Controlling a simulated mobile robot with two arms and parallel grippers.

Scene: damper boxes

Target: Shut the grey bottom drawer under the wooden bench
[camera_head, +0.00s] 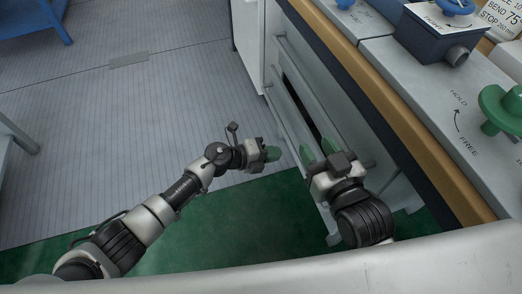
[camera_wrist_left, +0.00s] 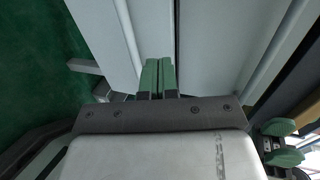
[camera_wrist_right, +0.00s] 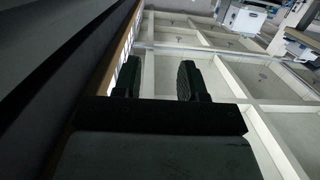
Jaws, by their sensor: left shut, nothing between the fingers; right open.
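The wooden bench (camera_head: 375,90) runs down the right side of the head view, with grey drawer fronts under its wood edge. The grey bottom drawer (camera_head: 290,120) appears to stand out a little, with a dark slit between it and the bench body. My left gripper (camera_head: 272,153) is shut and empty, close to the drawer front; I cannot tell whether it touches. In the left wrist view its green fingertips (camera_wrist_left: 158,76) are together before pale grey panels. My right gripper (camera_head: 320,148) is open and empty, beside the bench; its spread fingers show in the right wrist view (camera_wrist_right: 160,82).
On the bench top are a dark blue box (camera_head: 430,40) and a green knob (camera_head: 505,108). A blue table (camera_head: 30,20) stands at the upper left.

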